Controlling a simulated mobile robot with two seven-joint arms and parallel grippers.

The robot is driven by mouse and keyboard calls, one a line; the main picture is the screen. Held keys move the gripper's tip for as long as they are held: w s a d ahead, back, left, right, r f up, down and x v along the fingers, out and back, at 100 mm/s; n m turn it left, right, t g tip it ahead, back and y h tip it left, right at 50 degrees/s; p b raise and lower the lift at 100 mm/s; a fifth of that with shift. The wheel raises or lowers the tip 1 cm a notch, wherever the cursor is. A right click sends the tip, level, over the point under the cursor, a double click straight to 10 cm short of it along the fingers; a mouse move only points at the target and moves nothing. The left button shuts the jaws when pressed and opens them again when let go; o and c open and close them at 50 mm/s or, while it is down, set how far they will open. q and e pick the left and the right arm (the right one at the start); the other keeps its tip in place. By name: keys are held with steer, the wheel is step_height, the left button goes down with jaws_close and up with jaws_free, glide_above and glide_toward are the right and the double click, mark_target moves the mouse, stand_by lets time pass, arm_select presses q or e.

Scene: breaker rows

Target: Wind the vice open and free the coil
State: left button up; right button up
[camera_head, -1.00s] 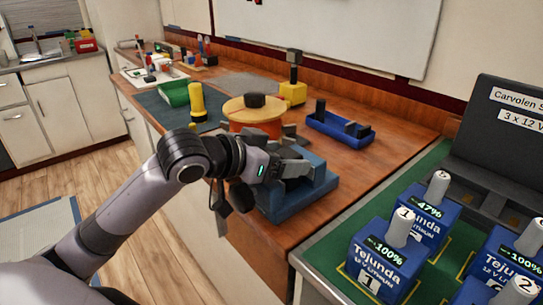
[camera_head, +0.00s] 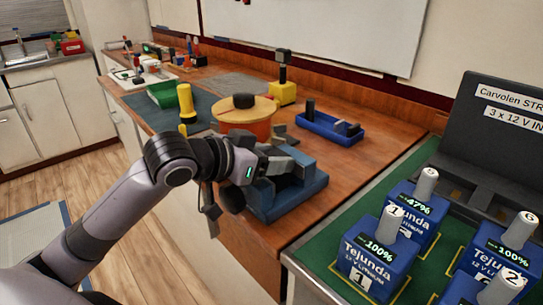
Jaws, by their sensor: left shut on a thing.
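The blue vice (camera_head: 298,193) sits near the front edge of the wooden bench, with grey metal parts at its top. A coil (camera_head: 262,131), an orange drum with a yellow top flange and a dark knob, stands upright behind it. I cannot tell whether the vice's jaws touch it. My left gripper (camera_head: 277,164) is at the near left side of the vice, in front of the coil, and is shut on what looks like the vice handle. The exact grip is hidden by the gripper and wrist. My right gripper is not in view.
A blue tray (camera_head: 322,131), a yellow-based post (camera_head: 283,93), a yellow cylinder (camera_head: 186,103) and a green bin (camera_head: 168,95) stand around the coil. Several blue batteries (camera_head: 368,262) stand on a green surface at right. Bare bench (camera_head: 365,162) lies between the tray and this surface.

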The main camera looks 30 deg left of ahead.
arm_select(q)
steer(key=shift+s+a, duration=0.15)
steer(key=shift+s, duration=0.3)
stand_by(0.5)
steer(key=o, duration=1.3)
steer(key=v, duration=0.7)
steer(key=shift+s+a, duration=0.1)
